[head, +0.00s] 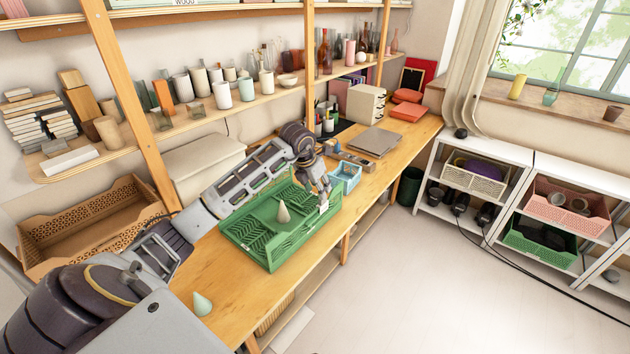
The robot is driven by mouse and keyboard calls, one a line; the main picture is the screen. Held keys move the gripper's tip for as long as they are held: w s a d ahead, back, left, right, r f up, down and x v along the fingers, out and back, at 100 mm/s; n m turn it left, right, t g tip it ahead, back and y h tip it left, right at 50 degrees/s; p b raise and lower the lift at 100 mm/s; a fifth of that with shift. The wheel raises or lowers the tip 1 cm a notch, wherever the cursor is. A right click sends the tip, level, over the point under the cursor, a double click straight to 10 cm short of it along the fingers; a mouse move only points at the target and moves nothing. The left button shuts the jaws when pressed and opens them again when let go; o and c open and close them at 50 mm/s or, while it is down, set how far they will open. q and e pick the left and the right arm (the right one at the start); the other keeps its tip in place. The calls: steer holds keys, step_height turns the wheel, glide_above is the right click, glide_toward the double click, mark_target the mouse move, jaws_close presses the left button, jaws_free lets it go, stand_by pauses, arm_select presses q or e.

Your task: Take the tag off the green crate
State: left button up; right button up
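The green crate (283,246) stands on the wooden bench, with a beige cone (283,212) inside it. A small pale patch that looks like the tag (323,207) shows at the crate's right end, at the rim. My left arm reaches over the crate from the left. My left gripper (323,193) points down at that end, just above the pale patch and very close to it. Whether the fingers touch or grip it is too small to tell. My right gripper is not in view.
A small blue crate (346,178) stands just beyond the green crate. A pale green cone (202,304) stands on the near bench. A brown crate (95,222) is at the left. Shelf posts rise behind the bench. Another green crate (539,248) sits on the white shelves at right.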

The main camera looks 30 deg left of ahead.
mark_target(322, 204)
arm_select(q)
steer(key=shift+p+x, duration=0.3)
steer(key=shift+x, duration=3.5)
jaws_close()
